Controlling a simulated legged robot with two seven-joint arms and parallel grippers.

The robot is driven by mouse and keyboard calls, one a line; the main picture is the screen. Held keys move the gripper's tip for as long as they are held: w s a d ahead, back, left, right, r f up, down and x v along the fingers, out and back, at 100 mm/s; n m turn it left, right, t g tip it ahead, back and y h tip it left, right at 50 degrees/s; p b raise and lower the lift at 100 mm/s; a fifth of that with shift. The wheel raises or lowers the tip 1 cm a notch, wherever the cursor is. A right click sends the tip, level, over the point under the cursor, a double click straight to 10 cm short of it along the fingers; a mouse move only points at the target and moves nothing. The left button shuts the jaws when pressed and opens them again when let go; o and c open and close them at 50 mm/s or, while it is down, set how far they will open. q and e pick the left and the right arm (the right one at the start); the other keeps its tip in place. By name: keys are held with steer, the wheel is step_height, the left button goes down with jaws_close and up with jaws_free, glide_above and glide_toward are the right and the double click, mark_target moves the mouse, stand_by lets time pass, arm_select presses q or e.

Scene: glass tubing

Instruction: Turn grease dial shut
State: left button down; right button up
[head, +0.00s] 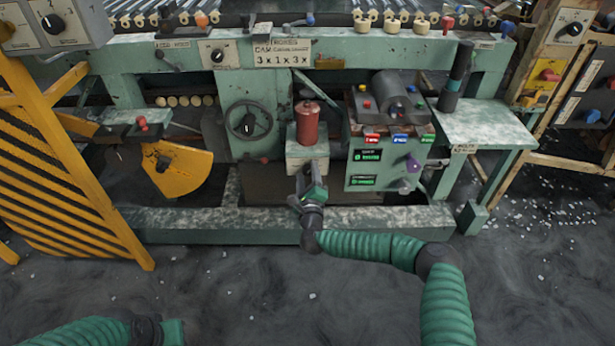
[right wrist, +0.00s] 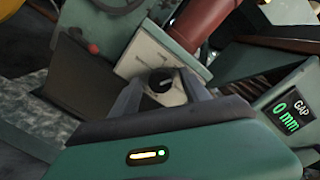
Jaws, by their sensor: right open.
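The grease dial (right wrist: 160,80) is a small round black knob on a pale plate (right wrist: 150,57). In the right wrist view it sits between the two fingers of my right gripper (right wrist: 163,90). The fingers are spread on either side of it; I cannot tell whether they touch it. A light mark shows on the knob. In the head view, my right gripper (head: 307,178) is in front of the green box under the red cylinder (head: 308,122) and hides the dial. The cylinder's base also shows in the right wrist view (right wrist: 202,25). Only part of my left arm shows at lower left.
A control box (head: 388,170) with colored buttons, green displays and a purple knob stands close to the right. A black handwheel (head: 248,121) is to the left. A green beam (head: 250,221) runs low across the front. A yellow striped guard (head: 70,190) stands at left.

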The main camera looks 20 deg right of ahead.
jaws_close()
stand_by(0.3)
